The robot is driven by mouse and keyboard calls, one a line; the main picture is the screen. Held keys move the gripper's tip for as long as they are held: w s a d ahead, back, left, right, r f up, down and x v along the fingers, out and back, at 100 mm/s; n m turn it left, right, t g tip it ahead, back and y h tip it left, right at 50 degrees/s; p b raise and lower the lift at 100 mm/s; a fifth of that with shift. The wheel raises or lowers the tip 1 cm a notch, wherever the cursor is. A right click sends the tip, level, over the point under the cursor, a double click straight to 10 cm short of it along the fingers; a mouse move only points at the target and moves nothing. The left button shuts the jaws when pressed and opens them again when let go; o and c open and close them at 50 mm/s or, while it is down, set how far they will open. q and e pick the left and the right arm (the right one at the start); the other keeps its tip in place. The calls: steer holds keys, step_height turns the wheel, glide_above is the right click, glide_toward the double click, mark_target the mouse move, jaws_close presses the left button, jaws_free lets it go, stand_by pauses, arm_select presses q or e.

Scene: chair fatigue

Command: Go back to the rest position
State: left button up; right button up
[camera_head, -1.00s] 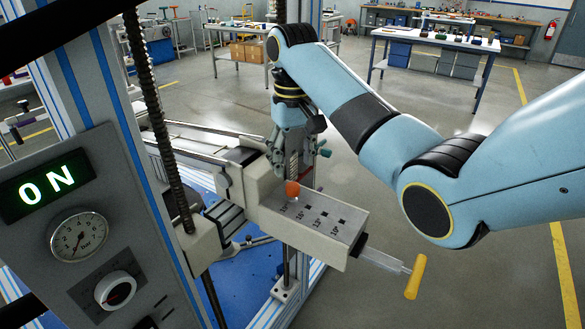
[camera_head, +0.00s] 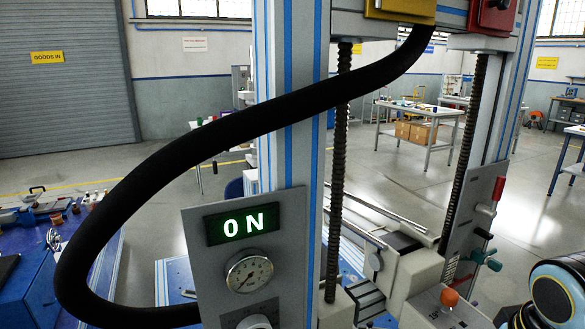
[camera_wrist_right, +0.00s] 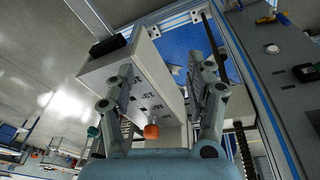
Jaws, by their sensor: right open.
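My right gripper (camera_wrist_right: 163,85) is open and empty in the right wrist view, its two grey fingers spread apart. The pale machine block (camera_wrist_right: 100,70) shows behind and between the fingers, with an orange knob (camera_wrist_right: 151,131) low between them. I cannot tell how far the gripper is from the block. In the head view, only part of my right arm shows at the lower right edge; its fingers are out of frame. The orange knob (camera_head: 449,297) and the block's top (camera_head: 421,310) are just left of that arm. My left gripper is in neither view.
A grey panel with a lit ON display (camera_head: 241,224) and a gauge (camera_head: 249,271) stands in front. A thick black hose (camera_head: 215,140) loops across the left. A lever with a teal handle (camera_head: 487,258) is near my right arm. Work tables (camera_head: 425,113) stand behind.

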steer(key=s+a+r+t, duration=0.15)
steer(key=s+r, duration=0.25)
steer(key=s, duration=0.8)
step_height(320, 180, down, 38)
steer(key=s+d+f+g+b, duration=0.1)
steer(key=s+d+g+b, duration=0.1)
steer(key=b, duration=1)
steer(key=s+f+b, duration=0.5)
steer(key=s+f, duration=0.4)
steer(key=f, duration=0.3)
steer(key=s+d+f+b, duration=0.1)
steer(key=s+f+b, duration=0.4)
steer(key=s+f, duration=0.4)
step_height(320, 180, down, 4)
steer(key=shift+s+f+g, duration=0.15)
steer(key=shift+s+g, duration=0.15)
steer(key=shift+g, duration=0.05)
steer(key=shift+d, duration=0.1)
